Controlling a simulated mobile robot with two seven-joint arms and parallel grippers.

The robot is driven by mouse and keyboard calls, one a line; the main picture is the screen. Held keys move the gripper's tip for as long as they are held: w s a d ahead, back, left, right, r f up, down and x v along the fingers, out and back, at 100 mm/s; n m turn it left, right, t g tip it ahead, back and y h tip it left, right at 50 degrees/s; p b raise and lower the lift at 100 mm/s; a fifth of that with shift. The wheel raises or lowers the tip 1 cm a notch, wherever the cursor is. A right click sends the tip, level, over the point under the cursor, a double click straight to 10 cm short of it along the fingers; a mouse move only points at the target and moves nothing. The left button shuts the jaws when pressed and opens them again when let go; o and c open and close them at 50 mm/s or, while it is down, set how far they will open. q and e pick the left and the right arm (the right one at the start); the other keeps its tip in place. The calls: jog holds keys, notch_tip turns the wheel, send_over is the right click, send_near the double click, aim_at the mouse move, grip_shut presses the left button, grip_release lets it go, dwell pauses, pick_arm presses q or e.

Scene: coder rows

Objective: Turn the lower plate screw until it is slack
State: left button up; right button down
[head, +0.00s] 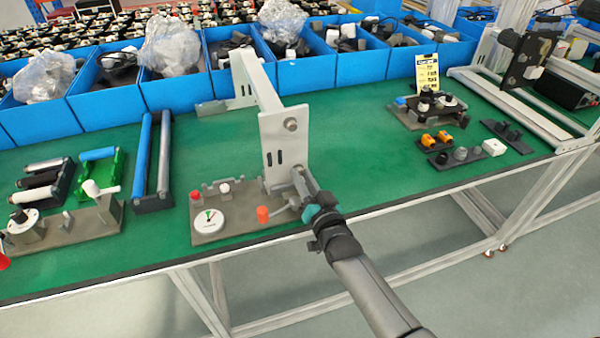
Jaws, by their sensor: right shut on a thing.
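A light grey upright plate (287,145) stands on a fixture at the front middle of the green table. Its upper screw (291,125) shows as a round grey knob on the plate's face. My right gripper (301,187) comes in from the lower right and is shut at the bottom of the plate, where the lower plate screw sits. The fingers hide most of that screw, so how far it is turned cannot be seen. My left gripper is not in view.
A grey base with a round dial (208,222) and an orange-red knob (263,214) lies just left of my gripper. Blue bins (105,107) line the back. A black fixture (428,109) stands at the right. Green table between is clear.

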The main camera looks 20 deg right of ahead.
dwell(0.3)
jog(key=n+p, duration=0.1)
jog(key=n, duration=0.2)
jog(key=shift+n, duration=0.4)
jog(key=n, duration=0.6)
jog(key=c, duration=0.8)
grip_release()
jog(key=shift+c, duration=0.2)
